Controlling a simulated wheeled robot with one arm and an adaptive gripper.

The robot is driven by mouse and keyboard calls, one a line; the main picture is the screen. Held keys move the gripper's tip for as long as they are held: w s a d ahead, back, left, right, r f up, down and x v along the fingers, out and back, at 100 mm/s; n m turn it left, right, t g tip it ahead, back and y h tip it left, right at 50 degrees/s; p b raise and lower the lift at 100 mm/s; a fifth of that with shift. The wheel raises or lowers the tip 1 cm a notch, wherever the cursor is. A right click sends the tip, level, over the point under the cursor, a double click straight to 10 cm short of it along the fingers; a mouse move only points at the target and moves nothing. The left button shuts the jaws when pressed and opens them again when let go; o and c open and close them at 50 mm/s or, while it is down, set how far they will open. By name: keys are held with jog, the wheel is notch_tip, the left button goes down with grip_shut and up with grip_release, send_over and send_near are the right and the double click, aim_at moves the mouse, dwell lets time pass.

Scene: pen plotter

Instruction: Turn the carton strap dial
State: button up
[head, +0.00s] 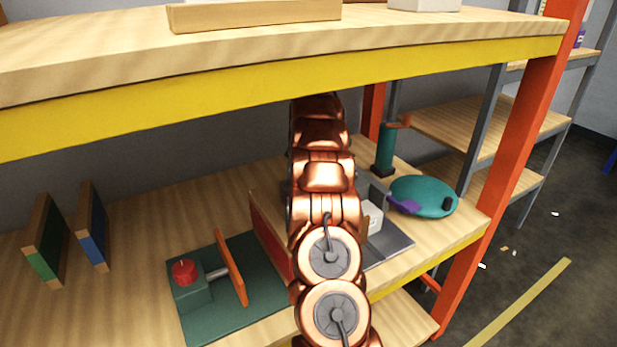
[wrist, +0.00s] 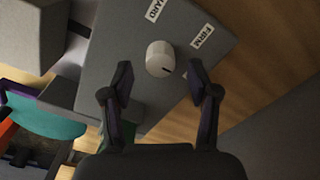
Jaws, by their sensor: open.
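In the wrist view a pale grey-white round dial (wrist: 160,58) stands on a grey panel (wrist: 118,30), with a short dark mark at its lower right edge. A label reading FIRM (wrist: 202,36) and a partly cut-off one ending in ARD (wrist: 155,10) lie beside it. My gripper (wrist: 160,76) is open, its two dark fingers on either side of the dial's lower edge with gaps visible. I cannot tell the height between fingertips and panel. In the head view my copper arm hides the gripper and dial.
The head view shows a green fixture with a red knob (head: 184,271) and orange plate (head: 231,268) left of my arm. A teal disc (head: 425,192) and white block (head: 372,217) are at right. The yellow-edged upper shelf (head: 250,82) overhangs. Wooden shelf surface at left is partly bare.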

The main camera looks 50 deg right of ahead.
jog(key=shift+r, duration=2.85)
